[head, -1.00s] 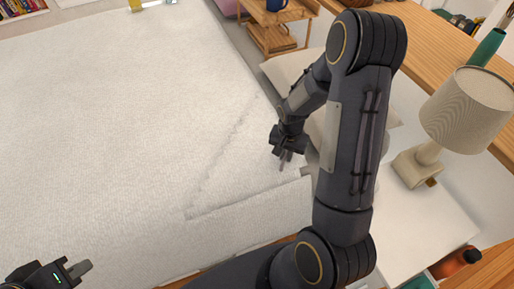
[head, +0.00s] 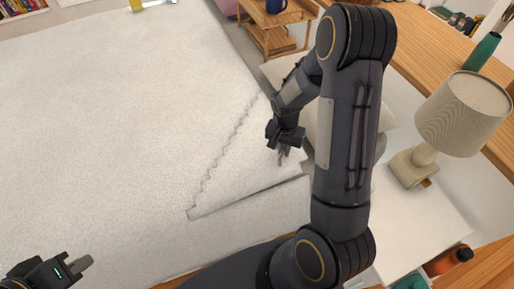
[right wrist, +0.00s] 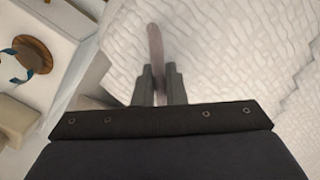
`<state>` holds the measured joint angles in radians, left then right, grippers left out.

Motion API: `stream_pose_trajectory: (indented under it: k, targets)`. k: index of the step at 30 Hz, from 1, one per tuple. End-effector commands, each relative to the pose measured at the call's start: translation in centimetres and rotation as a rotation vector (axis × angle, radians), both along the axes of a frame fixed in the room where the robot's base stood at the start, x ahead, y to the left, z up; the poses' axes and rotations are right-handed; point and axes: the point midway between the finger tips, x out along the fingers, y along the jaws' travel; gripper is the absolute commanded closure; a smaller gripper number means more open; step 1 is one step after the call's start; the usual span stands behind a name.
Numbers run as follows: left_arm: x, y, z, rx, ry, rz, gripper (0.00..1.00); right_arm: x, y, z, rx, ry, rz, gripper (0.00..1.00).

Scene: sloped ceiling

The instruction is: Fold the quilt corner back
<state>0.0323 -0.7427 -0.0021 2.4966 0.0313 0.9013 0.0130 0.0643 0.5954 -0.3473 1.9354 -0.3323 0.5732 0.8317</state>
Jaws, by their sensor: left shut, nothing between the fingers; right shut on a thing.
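The white textured quilt (head: 100,120) covers the bed in the head view. Its corner flap (head: 235,180), near the pillow end, is bounded by a wavy diagonal crease, and a dark shadow shows under its near edge. My right gripper (head: 283,156) is at the flap's right part, shut on the quilt corner. In the right wrist view the fingers (right wrist: 159,85) close on a thin edge, with white quilted cloth (right wrist: 240,50) behind and to the right. My left gripper (head: 82,263) is shut and empty over the quilt's lower left, away from the flap.
A beige lamp (head: 462,115) stands on a white bedside surface (head: 425,225) to the right. A wooden side table (head: 270,35) with a blue mug (head: 277,5) is at the top. A pillow (head: 290,68) lies partly behind my right arm. The quilt's left side is clear.

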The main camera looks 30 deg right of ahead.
Motion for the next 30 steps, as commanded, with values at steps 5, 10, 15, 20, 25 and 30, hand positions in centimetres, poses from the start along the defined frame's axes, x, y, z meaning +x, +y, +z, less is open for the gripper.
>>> stream_pose_trajectory:
  k: [5, 10, 15, 20, 25, 30]
  targets:
    - [0.0, 0.0, 1.8, 0.0, 0.0, 0.0, 1.0, 0.9, 0.5, 2.3, -0.013, 0.004, 0.002, 1.0]
    - [0.0, 0.0, 1.7, 0.0, 0.0, 0.0, 1.0, 1.0, 0.6, 2.3, -0.015, 0.007, 0.0, 1.0]
    - [0.0, 0.0, 1.8, 0.0, 0.0, 0.0, 1.0, 1.0, 0.6, 2.3, -0.015, 0.006, 0.001, 1.0]
    - [0.0, 0.0, 2.8, 0.0, 0.0, 0.0, 1.0, 1.5, 0.9, 3.4, -0.021, 0.012, 0.004, 1.0]
    - [0.0, 0.0, 4.1, 0.0, 0.0, 0.0, 1.0, 2.2, 1.5, 4.9, -0.033, 0.026, 0.005, 1.0]
    - [0.0, 0.0, 3.9, 0.0, 0.0, 0.0, 1.0, 2.3, 1.6, 4.8, -0.034, 0.029, 0.003, 1.0]
